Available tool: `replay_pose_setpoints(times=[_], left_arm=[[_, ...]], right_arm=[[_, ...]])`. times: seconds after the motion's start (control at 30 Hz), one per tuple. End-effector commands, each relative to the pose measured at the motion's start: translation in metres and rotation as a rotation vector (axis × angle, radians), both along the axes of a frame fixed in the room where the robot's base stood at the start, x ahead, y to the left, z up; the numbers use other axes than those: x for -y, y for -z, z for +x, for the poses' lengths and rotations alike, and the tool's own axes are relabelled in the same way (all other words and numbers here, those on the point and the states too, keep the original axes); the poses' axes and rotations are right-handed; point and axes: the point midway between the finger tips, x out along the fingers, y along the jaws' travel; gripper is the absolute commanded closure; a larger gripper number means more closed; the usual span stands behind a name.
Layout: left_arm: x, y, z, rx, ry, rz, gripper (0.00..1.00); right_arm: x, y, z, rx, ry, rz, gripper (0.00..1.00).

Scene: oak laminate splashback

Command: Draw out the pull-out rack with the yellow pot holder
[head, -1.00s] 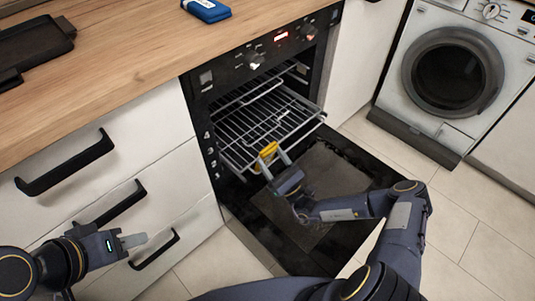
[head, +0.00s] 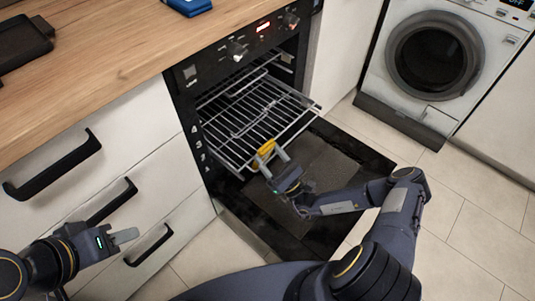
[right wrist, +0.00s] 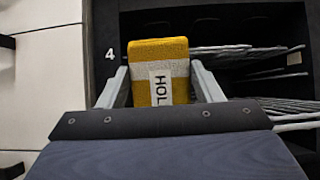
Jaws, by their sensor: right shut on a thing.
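The pull-out rack (head: 250,118) is a wire shelf that sticks partway out of the open oven. The yellow pot holder (head: 264,153) is at the rack's front edge. In the right wrist view the pot holder (right wrist: 160,65) is yellow with a white band and a label reading "HOL". My right gripper (head: 272,160) is shut on the pot holder, with a finger on each side of it. The pot holder hides whether the fingers also grip the rack's front bar.
The oven door (head: 318,205) is folded down under the rack and my right arm. Drawers with black handles (head: 55,165) stand left of the oven. A washing machine (head: 435,60) stands at right. The tiled floor (head: 465,215) is clear.

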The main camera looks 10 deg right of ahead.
Motion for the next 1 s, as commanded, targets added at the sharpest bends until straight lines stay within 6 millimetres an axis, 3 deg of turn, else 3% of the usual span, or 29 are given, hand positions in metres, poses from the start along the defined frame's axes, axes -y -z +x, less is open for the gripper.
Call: replay_pose_setpoints(times=[1.0], left_arm=[[0.000, -0.014, 0.000, 0.000, 0.000, 0.000, 0.64]], right_arm=[[0.040, -0.001, -0.060, -0.001, 0.002, 0.001, 0.64]])
